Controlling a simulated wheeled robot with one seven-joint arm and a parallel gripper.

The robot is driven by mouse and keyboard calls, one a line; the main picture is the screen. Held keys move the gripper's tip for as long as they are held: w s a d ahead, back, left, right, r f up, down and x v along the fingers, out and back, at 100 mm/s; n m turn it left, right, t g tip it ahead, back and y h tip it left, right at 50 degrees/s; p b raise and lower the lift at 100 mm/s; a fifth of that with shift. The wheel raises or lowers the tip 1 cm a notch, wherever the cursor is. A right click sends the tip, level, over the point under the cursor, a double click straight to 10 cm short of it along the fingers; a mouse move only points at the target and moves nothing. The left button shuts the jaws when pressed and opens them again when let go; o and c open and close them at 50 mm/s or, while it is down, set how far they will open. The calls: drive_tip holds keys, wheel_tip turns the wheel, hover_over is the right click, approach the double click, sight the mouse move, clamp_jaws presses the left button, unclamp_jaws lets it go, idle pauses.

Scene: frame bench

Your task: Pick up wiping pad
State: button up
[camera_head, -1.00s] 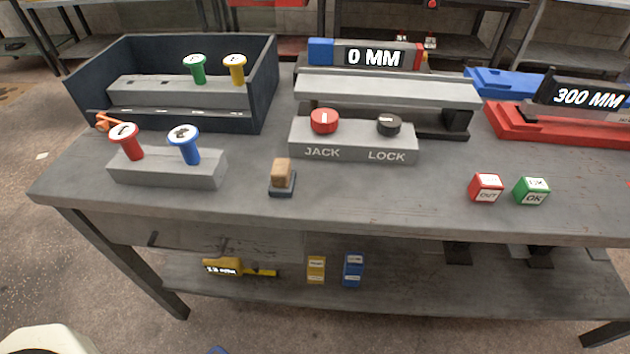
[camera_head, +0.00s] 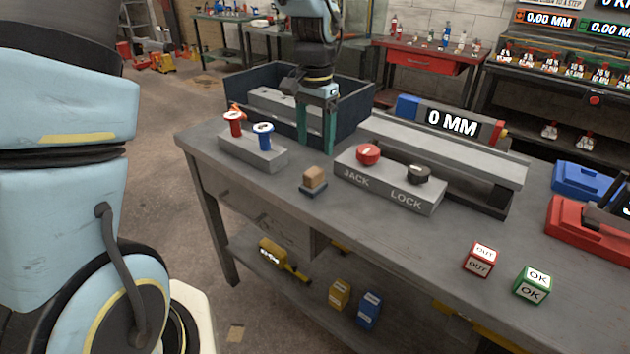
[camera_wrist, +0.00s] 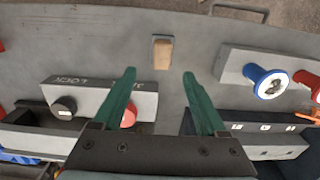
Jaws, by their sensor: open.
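The JACK/LOCK box (camera_head: 388,181) stands right of the pad. A grey block with red and blue pegs (camera_head: 250,151) stands left, and a dark open tray (camera_head: 352,107) behind. Red (camera_head: 480,260) and green (camera_head: 532,285) cubes lie right. The bench around the pad is clear.

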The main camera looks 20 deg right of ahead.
sight(313, 171)
drive_tip(key=f+p, duration=0.1)
drive_tip(key=f, duration=0.3)
drive_tip(key=f+p, duration=0.1)
drive_tip(key=f, duration=0.4)
drive_tip(key=shift+w+a+f+p, duration=0.1)
drive_tip(key=shift+a+f+p, duration=0.15)
drive_tip(key=shift+p, duration=0.15)
drive_tip(key=shift+c, duration=0.2)
clamp_jaws()
